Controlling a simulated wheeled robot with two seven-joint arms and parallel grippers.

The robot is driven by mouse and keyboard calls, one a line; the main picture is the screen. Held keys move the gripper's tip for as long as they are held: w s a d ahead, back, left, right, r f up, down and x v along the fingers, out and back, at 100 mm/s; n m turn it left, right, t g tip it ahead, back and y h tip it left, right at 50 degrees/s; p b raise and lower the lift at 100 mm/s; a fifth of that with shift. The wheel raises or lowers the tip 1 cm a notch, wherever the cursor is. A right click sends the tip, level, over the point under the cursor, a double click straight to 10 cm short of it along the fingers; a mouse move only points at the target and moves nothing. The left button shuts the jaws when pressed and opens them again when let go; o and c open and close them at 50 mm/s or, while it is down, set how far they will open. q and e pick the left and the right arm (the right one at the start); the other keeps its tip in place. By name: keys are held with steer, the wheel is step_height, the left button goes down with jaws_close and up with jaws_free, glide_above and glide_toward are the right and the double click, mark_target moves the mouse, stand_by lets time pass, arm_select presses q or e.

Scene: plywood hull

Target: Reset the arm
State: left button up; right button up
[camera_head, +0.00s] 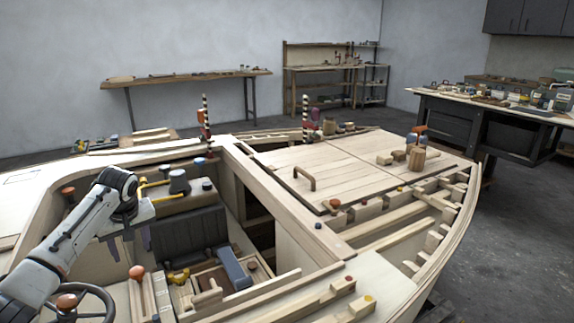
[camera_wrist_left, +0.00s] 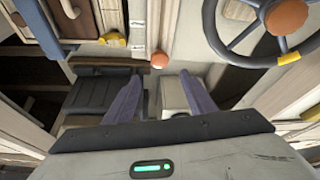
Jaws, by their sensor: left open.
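My left arm (camera_head: 75,240) comes in from the left and reaches over the open cockpit of the plywood hull. My left gripper (camera_head: 129,245) points down, with its two purple-grey fingers apart. In the left wrist view the gripper (camera_wrist_left: 160,90) shows both fingers spread, with nothing held between them. An orange knob (camera_wrist_left: 160,60) appears just beyond the gap between the fingertips. My right gripper is in neither view.
A steering wheel (camera_head: 84,301) is at the lower left, close to my arm. A dark seat (camera_head: 190,236) and a blue-grey padded piece (camera_head: 234,268) lie in the cockpit. Striped posts (camera_head: 305,112) stand beyond. A wooden deck hatch (camera_head: 345,168) with a handle is at right; workbenches stand behind.

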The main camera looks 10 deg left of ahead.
mark_target(136, 270)
arm_select(q)
steer(key=b+x, duration=0.4)
steer(key=x, duration=0.6)
steer(key=shift+d+f, duration=0.15)
steer(key=shift+f, duration=0.1)
steer(key=shift+r, duration=0.1)
steer(key=shift+s, duration=0.15)
